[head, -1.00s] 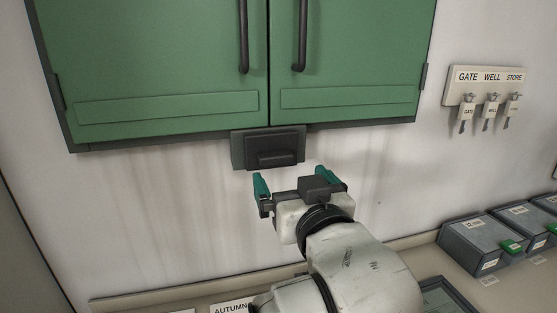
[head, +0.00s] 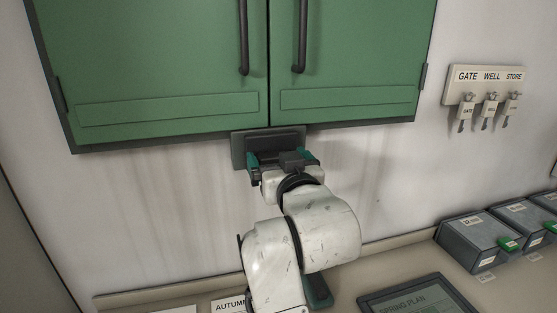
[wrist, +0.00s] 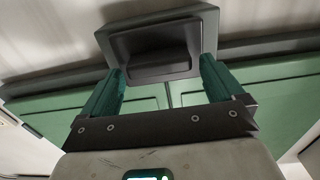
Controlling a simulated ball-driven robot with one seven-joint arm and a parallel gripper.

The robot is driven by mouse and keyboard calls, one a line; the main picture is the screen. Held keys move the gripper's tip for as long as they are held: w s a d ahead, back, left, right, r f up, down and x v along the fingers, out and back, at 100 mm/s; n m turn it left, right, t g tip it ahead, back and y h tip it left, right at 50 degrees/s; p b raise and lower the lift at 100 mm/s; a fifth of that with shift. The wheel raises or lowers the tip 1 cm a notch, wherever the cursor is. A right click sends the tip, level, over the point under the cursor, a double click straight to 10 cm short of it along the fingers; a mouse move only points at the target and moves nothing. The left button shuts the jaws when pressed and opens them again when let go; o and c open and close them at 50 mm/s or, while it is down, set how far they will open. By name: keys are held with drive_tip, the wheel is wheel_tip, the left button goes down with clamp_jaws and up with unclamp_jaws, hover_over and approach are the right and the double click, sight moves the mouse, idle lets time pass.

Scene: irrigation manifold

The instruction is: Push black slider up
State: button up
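The black slider (wrist: 158,64) sits on a dark grey plate (head: 239,151) under the bottom edge of the green cabinet. In the head view my gripper (head: 281,157) hides most of the slider. My gripper has teal fingers spread apart, pointing at the plate. In the wrist view the fingertips (wrist: 161,66) stand on either side of the slider's block, with the block between them. I cannot tell whether either finger touches it. Nothing is clamped.
The green cabinet (head: 170,60) with two dark handles is directly above. A key rack (head: 485,80) hangs on the wall at right. Grey boxes (head: 475,240) and a tablet-like panel (head: 415,300) are on the counter. The wall left of the gripper is clear.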

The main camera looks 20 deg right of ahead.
sight(278, 136)
drive_tip(key=c, duration=1.4)
drive_tip(key=shift+o, duration=0.2)
drive_tip(key=shift+r+p, duration=1.7)
drive_tip(key=shift+r, duration=0.9)
drive_tip(key=o, duration=1.5)
drive_tip(key=shift+f, duration=0.1)
drive_tip(key=shift+s, duration=0.15)
drive_tip(key=s+b, duration=0.2)
drive_tip(key=s, duration=0.8)
drive_tip(key=shift+s, duration=0.25)
